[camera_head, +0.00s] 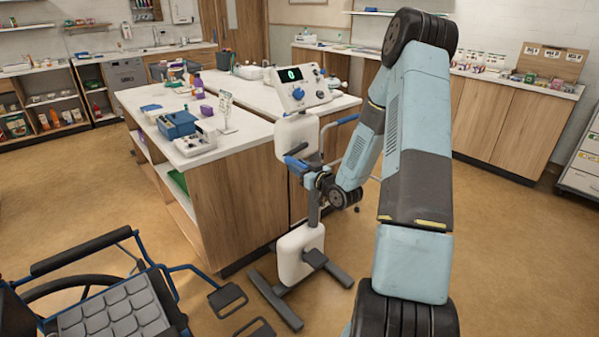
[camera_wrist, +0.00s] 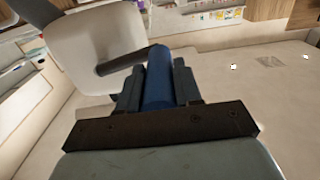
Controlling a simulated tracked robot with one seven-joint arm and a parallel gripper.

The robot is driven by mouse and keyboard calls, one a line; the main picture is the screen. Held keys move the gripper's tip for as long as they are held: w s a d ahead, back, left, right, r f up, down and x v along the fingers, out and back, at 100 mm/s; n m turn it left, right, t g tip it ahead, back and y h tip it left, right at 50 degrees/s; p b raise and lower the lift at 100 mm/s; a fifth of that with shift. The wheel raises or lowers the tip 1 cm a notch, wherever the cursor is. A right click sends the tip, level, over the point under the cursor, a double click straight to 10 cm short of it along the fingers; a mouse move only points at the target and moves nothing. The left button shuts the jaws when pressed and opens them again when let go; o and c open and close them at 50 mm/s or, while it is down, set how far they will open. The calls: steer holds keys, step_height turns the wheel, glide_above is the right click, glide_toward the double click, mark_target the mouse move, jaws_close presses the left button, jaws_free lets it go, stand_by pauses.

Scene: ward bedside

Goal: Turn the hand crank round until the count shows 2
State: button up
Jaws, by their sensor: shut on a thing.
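The hand crank machine (camera_head: 299,139) stands upright on a dark floor base beside the island counter. Its head carries a small dark display (camera_head: 291,74) with a green figure that looks like 0. In the wrist view my gripper (camera_wrist: 157,88) is shut on the blue handle (camera_wrist: 158,75), one finger on each side. A dark crank arm (camera_wrist: 122,62) runs from the handle to the white housing (camera_wrist: 95,45).
The island counter (camera_head: 240,100) with boxes and bottles is close behind and left of the machine. A wheelchair (camera_head: 105,305) stands at the lower left, its footrests near the machine's base. Open floor (camera_head: 500,260) lies to the right.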

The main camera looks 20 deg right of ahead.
steer(key=shift+w+d+r, duration=0.1)
steer(key=shift+r, duration=2.4)
steer(key=r, duration=0.1)
steer(key=d+r, duration=0.1)
steer(key=r, duration=0.1)
steer(key=w+d+r, duration=0.1)
steer(key=shift+d+r, duration=0.15)
steer(key=shift+d, duration=0.05)
